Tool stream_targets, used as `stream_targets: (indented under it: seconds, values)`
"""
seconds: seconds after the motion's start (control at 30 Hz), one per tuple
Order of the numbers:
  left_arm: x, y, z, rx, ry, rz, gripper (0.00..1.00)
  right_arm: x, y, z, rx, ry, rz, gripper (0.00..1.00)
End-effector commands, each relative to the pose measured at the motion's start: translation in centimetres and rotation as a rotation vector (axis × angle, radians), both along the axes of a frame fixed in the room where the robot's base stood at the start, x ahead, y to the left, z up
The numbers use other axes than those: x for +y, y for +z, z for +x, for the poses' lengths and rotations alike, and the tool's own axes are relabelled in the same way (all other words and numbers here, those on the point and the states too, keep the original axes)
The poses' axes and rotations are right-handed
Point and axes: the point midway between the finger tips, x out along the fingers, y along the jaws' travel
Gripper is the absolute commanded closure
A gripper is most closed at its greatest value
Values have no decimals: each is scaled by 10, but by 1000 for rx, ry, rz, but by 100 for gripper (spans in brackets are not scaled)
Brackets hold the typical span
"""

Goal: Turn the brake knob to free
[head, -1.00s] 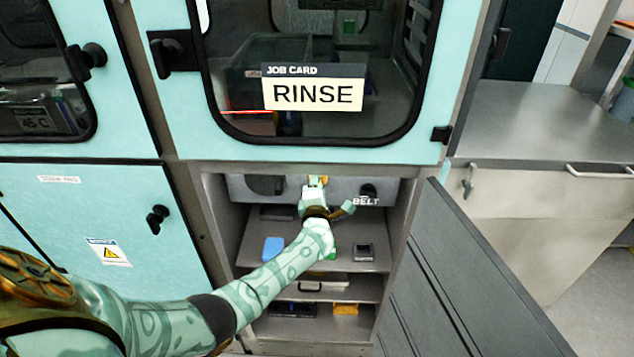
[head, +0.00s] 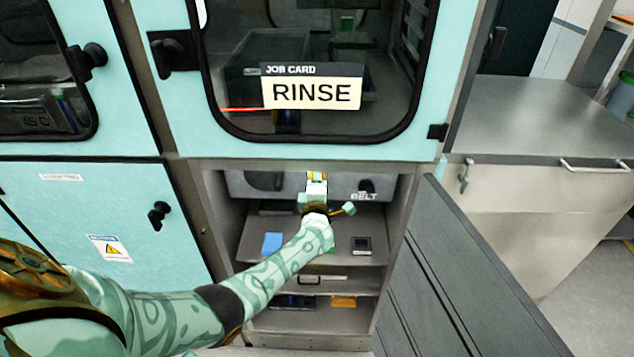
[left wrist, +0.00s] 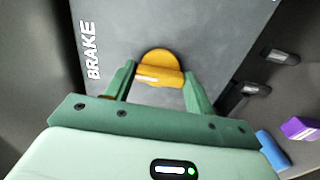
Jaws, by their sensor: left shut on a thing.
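The brake knob (left wrist: 160,68) is a yellow knob with a raised bar across its face, on a grey panel in the left wrist view. The white word BRAKE is printed on the panel to its left. My left gripper (left wrist: 157,84) is shut on the knob's bar, one green finger on each side. In the head view my left gripper (head: 317,182) reaches into the open lower bay at the grey panel (head: 290,187). It mostly hides the knob there. My right gripper is not in view.
The panel also carries a dark knob by the word BELT (head: 364,197). Shelves below hold a blue item (head: 272,243) and a dark box (head: 361,245). An open grey door (head: 460,265) stands at right. A RINSE card (head: 311,93) hangs above.

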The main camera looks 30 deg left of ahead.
Motion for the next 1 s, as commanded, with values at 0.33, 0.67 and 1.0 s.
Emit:
stream_targets:
  seconds: [0.33,0.67,1.0]
  values:
    - [-1,-1,0,3,-1,1,24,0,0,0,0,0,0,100]
    - [-26,3,-40,3,-3,-2,24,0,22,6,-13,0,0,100]
    - [-71,0,-115,4,-2,-1,24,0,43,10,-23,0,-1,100]
